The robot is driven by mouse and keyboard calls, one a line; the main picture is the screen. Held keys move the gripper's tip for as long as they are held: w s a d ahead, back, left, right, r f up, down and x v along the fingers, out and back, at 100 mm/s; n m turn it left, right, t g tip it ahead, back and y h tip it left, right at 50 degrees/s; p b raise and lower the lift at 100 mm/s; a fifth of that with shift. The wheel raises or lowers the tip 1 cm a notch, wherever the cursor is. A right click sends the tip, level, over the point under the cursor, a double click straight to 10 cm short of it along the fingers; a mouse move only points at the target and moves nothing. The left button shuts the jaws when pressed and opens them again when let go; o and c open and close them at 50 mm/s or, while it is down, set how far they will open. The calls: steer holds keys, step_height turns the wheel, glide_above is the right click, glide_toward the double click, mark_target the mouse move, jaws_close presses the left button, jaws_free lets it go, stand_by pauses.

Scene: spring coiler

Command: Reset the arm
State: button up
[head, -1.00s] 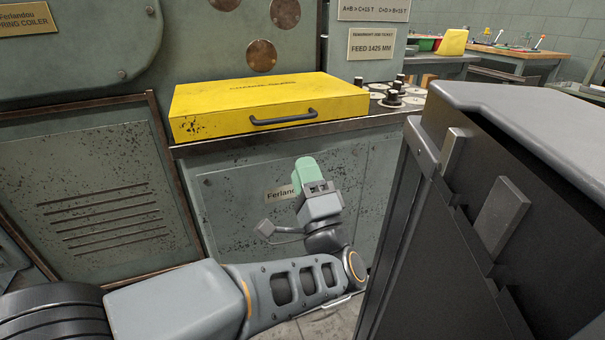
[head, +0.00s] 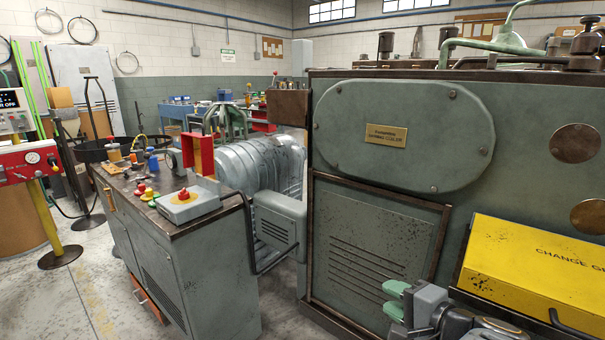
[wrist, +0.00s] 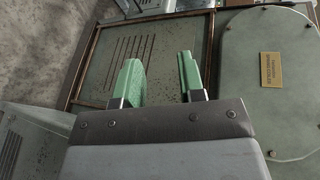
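My gripper (head: 393,298) is at the lower right of the head view, in front of the grey-green spring coiler. Its two green fingers point left. In the wrist view the fingers of my gripper (wrist: 160,78) stand apart with nothing between them, so it is open and empty. The coiler's louvred panel (head: 372,250) is behind the gripper, and the panel also shows beyond the fingers in the wrist view (wrist: 105,55). Most of my arm is out of the head view.
A control cabinet (head: 205,285) with a red button box (head: 187,202) stands left.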

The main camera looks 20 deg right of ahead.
steer(key=w+a+r+n+g+y+p, duration=0.1)
steer(key=a+r+n+g+y+p, duration=0.15)
steer(key=a+n+g+p, duration=0.3)
steer(key=a+r+n+g+y+p, duration=0.1)
steer(key=a+r+n+g+p, duration=0.25)
steer(key=a+g+p, duration=0.35)
steer(key=a+r+n+h+p, duration=0.2)
steer(key=r+n+h+p, duration=0.1)
steer(key=r+n+p, duration=0.1)
steer(key=w+a+r+n+t+h+p, duration=0.1)
steer(key=a+r+n+h+p, duration=0.2)
steer(key=r+p, duration=0.3)
steer(key=shift+w+r+n, duration=0.15)
steer(key=shift+r+n, duration=0.45)
steer(key=shift+r, duration=0.25)
steer(key=shift+t, duration=0.25)
